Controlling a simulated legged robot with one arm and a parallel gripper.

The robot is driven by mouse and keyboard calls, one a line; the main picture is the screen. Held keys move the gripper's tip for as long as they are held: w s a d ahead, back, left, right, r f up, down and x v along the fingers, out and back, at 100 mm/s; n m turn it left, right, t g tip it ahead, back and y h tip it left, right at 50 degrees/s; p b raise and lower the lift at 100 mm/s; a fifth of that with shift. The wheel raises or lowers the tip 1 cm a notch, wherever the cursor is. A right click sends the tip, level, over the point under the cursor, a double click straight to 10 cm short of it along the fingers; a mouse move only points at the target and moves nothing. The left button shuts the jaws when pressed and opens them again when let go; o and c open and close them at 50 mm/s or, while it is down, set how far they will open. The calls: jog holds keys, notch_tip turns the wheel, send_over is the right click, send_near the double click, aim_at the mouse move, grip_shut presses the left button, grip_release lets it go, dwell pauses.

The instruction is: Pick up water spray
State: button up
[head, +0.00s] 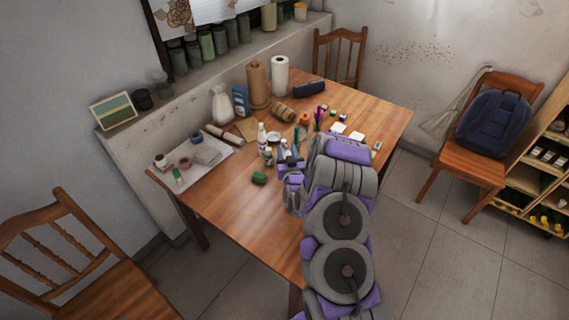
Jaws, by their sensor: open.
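A slim white bottle (262,138) stands upright near the middle of the wooden table (222,196). It may be the water spray, but it is too small to be sure. My gripper (288,162) is over the table, just to the right of and nearer than the bottle. It is open and points toward a cluster of small bottles and tubes. My arm hides part of this cluster and the table's right middle. I cannot tell whether the fingers touch anything.
Paper rolls (280,76), a white sack (221,105) and a blue carton (240,100) stand along the back. A green lump (259,178) lies left of my gripper. Wooden chairs (75,265) stand around.

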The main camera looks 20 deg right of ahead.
aim_at(284, 144)
jog(key=shift+w+a+r, duration=0.1)
jog(key=shift+w+a, duration=0.2)
jog(key=shift+w, duration=0.1)
jog(key=w+b, duration=0.1)
jog(key=w, duration=0.1)
jog(key=w+d, duration=0.1)
jog(key=w, duration=0.1)
jog(key=shift+r+b, duration=0.1)
jog(key=shift+b, duration=0.3)
jog(key=shift+w+d, duration=0.2)
jog(key=shift+w, duration=0.05)
jog(key=shift+a, duration=0.1)
jog(key=shift+c, duration=0.3)
jog(key=shift+a, duration=0.1)
jog(key=c, duration=0.3)
grip_shut()
